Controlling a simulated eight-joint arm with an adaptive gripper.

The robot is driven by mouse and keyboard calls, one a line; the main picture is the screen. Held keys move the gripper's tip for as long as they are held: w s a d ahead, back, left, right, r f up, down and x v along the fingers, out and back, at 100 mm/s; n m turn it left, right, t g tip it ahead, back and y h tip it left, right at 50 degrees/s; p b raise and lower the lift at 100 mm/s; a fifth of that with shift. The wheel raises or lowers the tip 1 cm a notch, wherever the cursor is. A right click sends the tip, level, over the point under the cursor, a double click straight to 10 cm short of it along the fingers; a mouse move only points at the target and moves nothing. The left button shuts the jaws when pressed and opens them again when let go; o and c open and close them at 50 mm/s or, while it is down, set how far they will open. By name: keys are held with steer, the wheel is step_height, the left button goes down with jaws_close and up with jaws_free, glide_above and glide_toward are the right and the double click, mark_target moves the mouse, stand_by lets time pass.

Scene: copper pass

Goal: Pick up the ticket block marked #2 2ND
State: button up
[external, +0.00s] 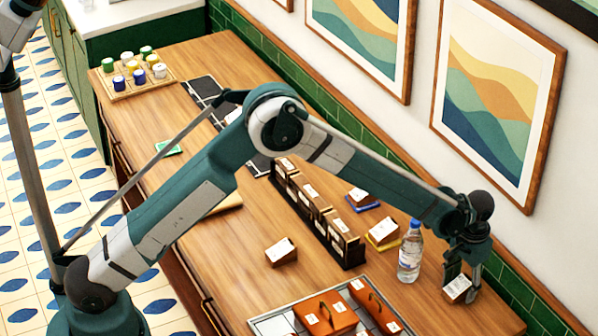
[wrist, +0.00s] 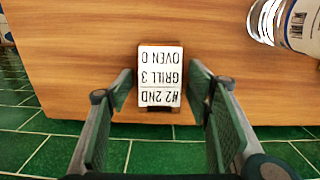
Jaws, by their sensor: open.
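The ticket block marked #2 2ND (wrist: 160,78) stands on the wooden counter in the wrist view. Its white label also reads GRILL 3 and OVEN 0, upside down in that view. My gripper (wrist: 165,95) is open, with one finger on each side of the block and a gap showing on both sides. In the external view the block (external: 457,288) sits at the right end of the counter, and my gripper (external: 461,281) is down around it. The far finger is partly hidden there.
A water bottle (external: 410,252) stands just left of my gripper; it also shows in the wrist view (wrist: 290,22). A tray (external: 268,321) with orange blocks, a dark rack (external: 318,215) and a loose block (external: 281,251) lie further left. Green wall tiles (external: 508,290) are close by.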

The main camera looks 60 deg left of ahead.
mark_target(462, 283)
steer(key=c, duration=1)
steer(key=shift+r, duration=5.05)
